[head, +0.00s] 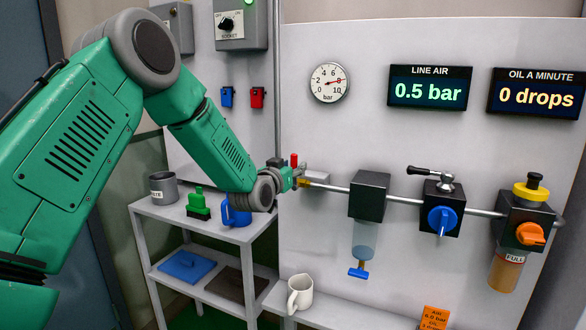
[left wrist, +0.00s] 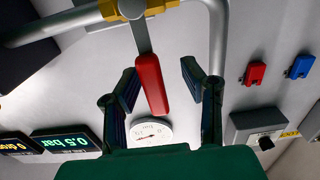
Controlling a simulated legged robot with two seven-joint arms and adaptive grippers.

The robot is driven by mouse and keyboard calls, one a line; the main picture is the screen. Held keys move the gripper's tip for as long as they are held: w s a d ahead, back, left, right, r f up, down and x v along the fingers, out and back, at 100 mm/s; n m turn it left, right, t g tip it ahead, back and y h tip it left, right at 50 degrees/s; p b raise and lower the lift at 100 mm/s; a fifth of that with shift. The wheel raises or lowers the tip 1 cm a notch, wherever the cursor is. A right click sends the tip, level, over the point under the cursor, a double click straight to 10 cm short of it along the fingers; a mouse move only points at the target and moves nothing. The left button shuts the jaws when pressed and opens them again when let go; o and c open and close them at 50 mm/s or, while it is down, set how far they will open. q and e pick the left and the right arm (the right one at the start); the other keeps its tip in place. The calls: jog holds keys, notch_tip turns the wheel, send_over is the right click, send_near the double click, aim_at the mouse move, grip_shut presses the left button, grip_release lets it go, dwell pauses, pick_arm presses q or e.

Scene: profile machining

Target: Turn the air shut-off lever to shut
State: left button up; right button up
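The air shut-off lever is a red handle (head: 294,160) at the left end of the horizontal air pipe, and it points up in the head view. In the left wrist view the red lever (left wrist: 151,85) hangs from a brass-coloured valve (left wrist: 140,8) and lies across the pipe. My left gripper (head: 293,178) is at the valve. In the left wrist view its two fingers (left wrist: 160,80) are open, with the lever between them, nearer the left finger. Gaps show on both sides of the lever. My right gripper is not in view.
The line air display (head: 428,88) reads 0.5 bar; the oil display (head: 537,94) reads 0 drops. A round gauge (head: 329,83) hangs on the panel. A vertical pipe (head: 277,80) runs close by the gripper. A shelf (head: 215,232) with a blue jug (head: 236,213) stands below my forearm.

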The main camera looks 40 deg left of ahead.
pick_arm(q)
jog(key=shift+s+r, duration=0.1)
jog(key=v, duration=1.1)
jog(key=shift+s+f, duration=0.25)
jog(key=shift+s, duration=0.05)
